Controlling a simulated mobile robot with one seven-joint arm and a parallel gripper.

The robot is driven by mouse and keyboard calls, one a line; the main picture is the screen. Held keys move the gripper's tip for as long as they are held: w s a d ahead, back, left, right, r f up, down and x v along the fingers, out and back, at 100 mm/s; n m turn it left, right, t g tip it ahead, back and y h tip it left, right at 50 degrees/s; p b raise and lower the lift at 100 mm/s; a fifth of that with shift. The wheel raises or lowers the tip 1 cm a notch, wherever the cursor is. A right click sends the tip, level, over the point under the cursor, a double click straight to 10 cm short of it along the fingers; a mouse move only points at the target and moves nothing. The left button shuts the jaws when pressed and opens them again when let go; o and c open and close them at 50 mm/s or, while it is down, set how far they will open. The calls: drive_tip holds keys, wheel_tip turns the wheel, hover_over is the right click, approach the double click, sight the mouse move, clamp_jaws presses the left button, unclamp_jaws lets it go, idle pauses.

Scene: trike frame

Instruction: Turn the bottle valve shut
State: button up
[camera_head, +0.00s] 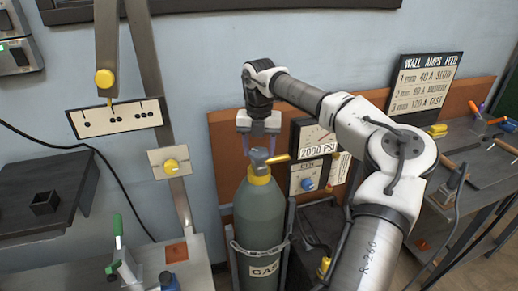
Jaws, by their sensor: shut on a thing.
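The green gas bottle (257,215) stands upright at the middle, held by a chain around its body, with a label reading GAS. The grey bottle valve (259,159) sits on its yellow collar, with a yellow piece (278,158) sticking out to the right. My gripper (259,149) points straight down over the bottle top. Its two fingers are shut on the bottle valve, one on each side. The exact contact is small and partly hidden.
A panel with a 2000 PSI sign (318,150) and a blue knob (307,184) stands just right of the bottle. A left bench (190,275) holds clamps. A tool bench (475,160) stands at right. My arm covers the space between.

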sight(259, 152)
drive_tip(key=m, duration=0.4)
drive_tip(key=shift+b, duration=0.4)
drive_tip(key=shift+m+b, duration=0.4)
drive_tip(key=shift+m, duration=1.8)
drive_tip(key=o, duration=1)
drive_tip(key=shift+c, duration=0.2)
drive_tip(key=shift+r, duration=0.1)
wheel_tip(259, 152, up, 14)
drive_tip(key=shift+f, duration=0.2)
